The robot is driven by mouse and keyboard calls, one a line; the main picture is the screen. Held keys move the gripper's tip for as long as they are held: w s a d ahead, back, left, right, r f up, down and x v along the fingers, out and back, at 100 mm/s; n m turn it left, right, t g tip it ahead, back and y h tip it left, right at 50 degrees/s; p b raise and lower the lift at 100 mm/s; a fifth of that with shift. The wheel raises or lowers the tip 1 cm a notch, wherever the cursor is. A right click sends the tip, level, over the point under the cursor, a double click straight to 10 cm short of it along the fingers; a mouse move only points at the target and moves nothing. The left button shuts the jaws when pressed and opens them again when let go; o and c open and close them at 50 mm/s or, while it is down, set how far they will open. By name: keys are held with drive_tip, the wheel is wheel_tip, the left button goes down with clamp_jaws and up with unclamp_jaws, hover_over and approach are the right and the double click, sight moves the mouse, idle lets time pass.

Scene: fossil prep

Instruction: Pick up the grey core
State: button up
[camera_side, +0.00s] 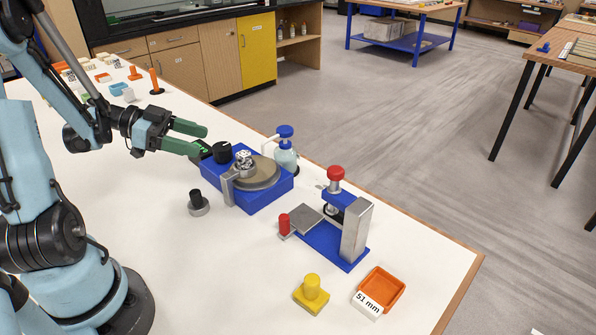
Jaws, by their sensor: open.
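My gripper (203,140) has two green fingers, spread apart with nothing between them. It points right, above the back-left edge of a blue machine with a round grey-brown disc (262,176). A small speckled grey piece (244,158) sits at a metal holder on that disc, right of and a little lower in the picture than the fingertips. It may be the grey core, but it is too small to be sure. A black-topped piece with a grey round base (200,209) stands upright on the table, left of the machine.
A black knob (222,151) is close below the fingers. A blue-capped bottle (285,150) stands behind the machine. A blue-and-metal press (336,225), a yellow block (311,296) and an orange tray (381,287) are to the right. The white table's front left is clear.

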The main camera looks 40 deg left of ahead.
sight(242, 154)
drive_tip(key=x, duration=1.1)
drive_tip(key=shift+w+d+f, duration=0.15)
drive_tip(key=shift+w+d, duration=0.05)
drive_tip(key=shift+w, duration=0.05)
drive_tip(key=c, duration=1.1)
